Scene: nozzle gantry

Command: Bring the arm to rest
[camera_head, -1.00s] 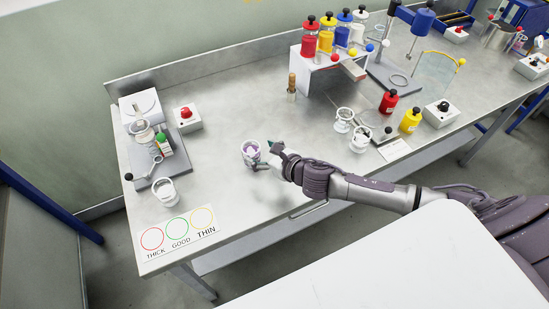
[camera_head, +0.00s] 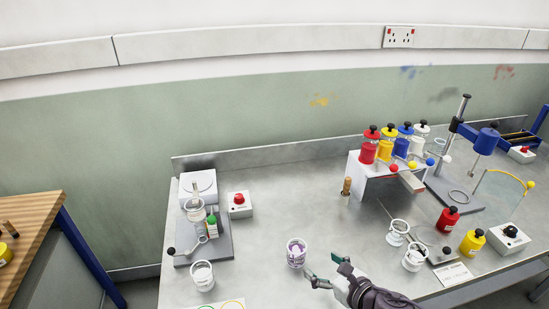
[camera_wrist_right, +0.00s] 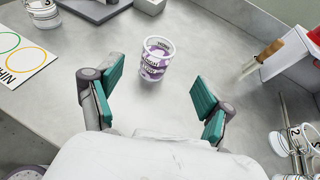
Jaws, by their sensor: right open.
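My right gripper (camera_head: 326,270) is open and empty in the head view, low over the steel bench (camera_head: 262,228). A small white cup with a purple label (camera_head: 296,254) stands upright on the bench, just left of and beyond its fingertips. In the right wrist view the teal finger pads of the right gripper (camera_wrist_right: 156,98) are spread wide. The cup (camera_wrist_right: 156,58) stands beyond them, with bare bench between. The left gripper is not in view.
A white rack (camera_head: 378,182) with coloured bottles stands at the back right. White cups (camera_head: 399,232) and red and yellow bottles stand to the right. A grey stand (camera_head: 205,244), a red-button box (camera_head: 240,205) and another cup (camera_head: 203,276) are at the left. The bench middle is mostly clear.

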